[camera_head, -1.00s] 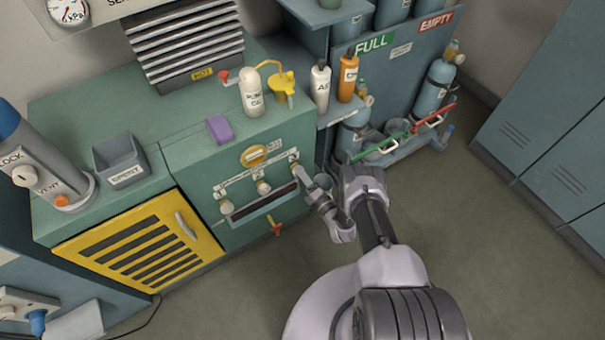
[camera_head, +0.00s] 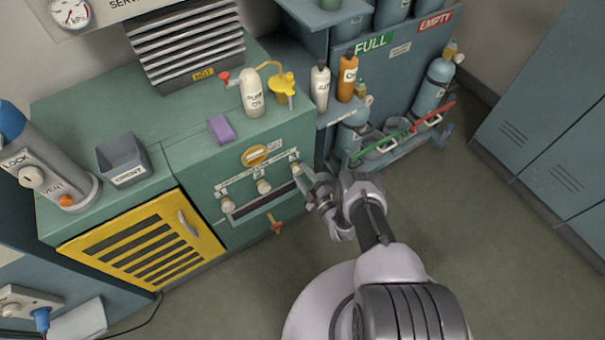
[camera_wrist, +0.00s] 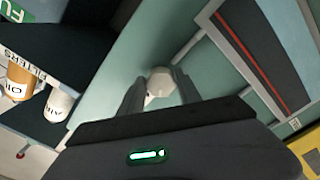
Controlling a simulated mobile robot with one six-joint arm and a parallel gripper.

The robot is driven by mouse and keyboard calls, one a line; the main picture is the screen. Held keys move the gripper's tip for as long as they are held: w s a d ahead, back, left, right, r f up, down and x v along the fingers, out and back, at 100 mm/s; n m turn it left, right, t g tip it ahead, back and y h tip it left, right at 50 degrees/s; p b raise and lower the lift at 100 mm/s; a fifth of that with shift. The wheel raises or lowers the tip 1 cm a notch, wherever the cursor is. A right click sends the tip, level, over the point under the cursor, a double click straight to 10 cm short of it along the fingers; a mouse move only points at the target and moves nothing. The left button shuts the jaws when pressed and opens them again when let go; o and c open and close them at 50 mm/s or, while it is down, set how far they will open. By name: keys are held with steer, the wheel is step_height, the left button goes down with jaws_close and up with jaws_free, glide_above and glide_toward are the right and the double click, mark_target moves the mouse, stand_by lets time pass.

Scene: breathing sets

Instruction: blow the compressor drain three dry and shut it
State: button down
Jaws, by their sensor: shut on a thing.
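Three pale drain knobs sit in a row on the green compressor cabinet front (camera_head: 240,233), above a dark slot (camera_head: 262,202). They are the left knob (camera_head: 227,205), the middle knob (camera_head: 263,187) and the right knob (camera_head: 295,167). My gripper (camera_head: 300,176) is at the right knob, reaching in from the lower right. In the wrist view my gripper (camera_wrist: 159,90) has its fingers either side of the pale round knob (camera_wrist: 160,80), shut on it. The fingers partly hide the knob, so its turn and any water at its outlet cannot be told.
A yellow louvred door (camera_head: 140,248) is left of the knobs, and a red-orange handle (camera_head: 275,223) hangs below them. A cylinder rack (camera_head: 385,150) stands right. Floor at right is clear.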

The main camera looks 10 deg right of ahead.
steer(key=m, duration=0.4)
steer(key=shift+s+a+f, duration=0.1)
steer(key=shift+m+p, duration=0.3)
steer(key=shift+m, duration=1.8)
steer(key=c, duration=0.8)
jaws_free()
steer(key=shift+c, duration=0.2)
steer(key=v, duration=1.7)
steer(key=shift+s+b, duration=0.15)
steer(key=shift+b, duration=0.3)
